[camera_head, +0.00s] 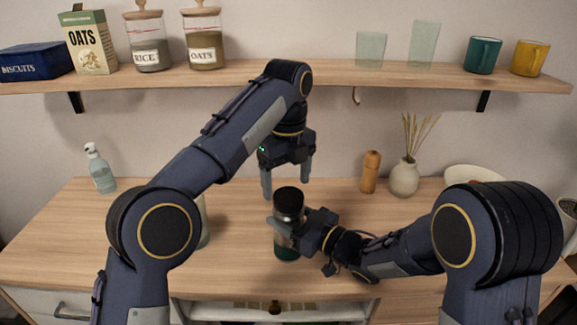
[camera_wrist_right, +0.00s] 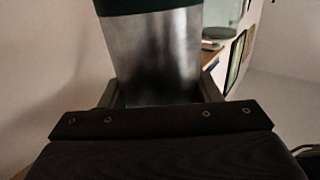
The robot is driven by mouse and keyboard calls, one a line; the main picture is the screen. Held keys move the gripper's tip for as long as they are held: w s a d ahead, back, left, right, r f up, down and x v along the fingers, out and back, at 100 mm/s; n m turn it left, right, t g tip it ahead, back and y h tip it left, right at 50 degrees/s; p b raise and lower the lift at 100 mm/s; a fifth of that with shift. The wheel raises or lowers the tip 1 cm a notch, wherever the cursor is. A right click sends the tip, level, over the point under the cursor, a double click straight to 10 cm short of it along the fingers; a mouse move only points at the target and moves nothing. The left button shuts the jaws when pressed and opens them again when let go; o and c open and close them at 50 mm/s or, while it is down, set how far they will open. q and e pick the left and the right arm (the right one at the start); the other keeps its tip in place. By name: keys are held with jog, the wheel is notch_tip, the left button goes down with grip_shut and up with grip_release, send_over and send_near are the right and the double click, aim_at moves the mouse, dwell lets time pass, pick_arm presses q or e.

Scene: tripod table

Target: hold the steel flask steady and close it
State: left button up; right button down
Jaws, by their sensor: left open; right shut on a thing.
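The steel flask (camera_head: 284,241) stands upright near the middle of the table, with a dark green lower part. A black lid (camera_head: 289,204) is on its top; how firmly it sits I cannot tell. My right gripper (camera_head: 283,228) is shut on the flask's body from the right. In the right wrist view the steel body (camera_wrist_right: 155,58) lies between the two fingers, with a dark green band at the picture's top. My left gripper (camera_head: 287,189) is open, fingers pointing down, at the height of the lid's top; it does not visibly grip the lid.
A soap bottle (camera_head: 102,170) stands at the back left. A pepper mill (camera_head: 370,172), a vase (camera_head: 404,178) and a pale bowl (camera_head: 474,173) stand at the back right. My left arm partly hides a pale glass-like thing (camera_head: 204,228). A wall shelf (camera_head: 300,75) holds jars, boxes, glasses and mugs.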

aim_at(288, 194)
pick_arm(q)
jog(key=n, duration=0.5)
jog(key=shift+r+n, duration=0.2)
jog(key=shift+n, duration=0.1)
jog(key=n, duration=0.2)
jog(key=shift+r+n, duration=0.15)
jog(key=shift+n, duration=0.25)
jog(key=n, duration=0.5)
jog(key=shift+r, duration=0.25)
jog(key=n, duration=0.2)
jog(key=shift+r+n, duration=0.15)
jog(key=shift+n, duration=0.25)
jog(key=n, duration=0.5)
jog(key=shift+r, duration=0.35)
jog(key=n, duration=0.4)
jog(key=shift+d+r, duration=0.15)
jog(key=shift+r, duration=0.2)
jog(key=n, duration=0.3)
jog(key=shift+r, duration=0.25)
jog(key=shift+f, duration=4)
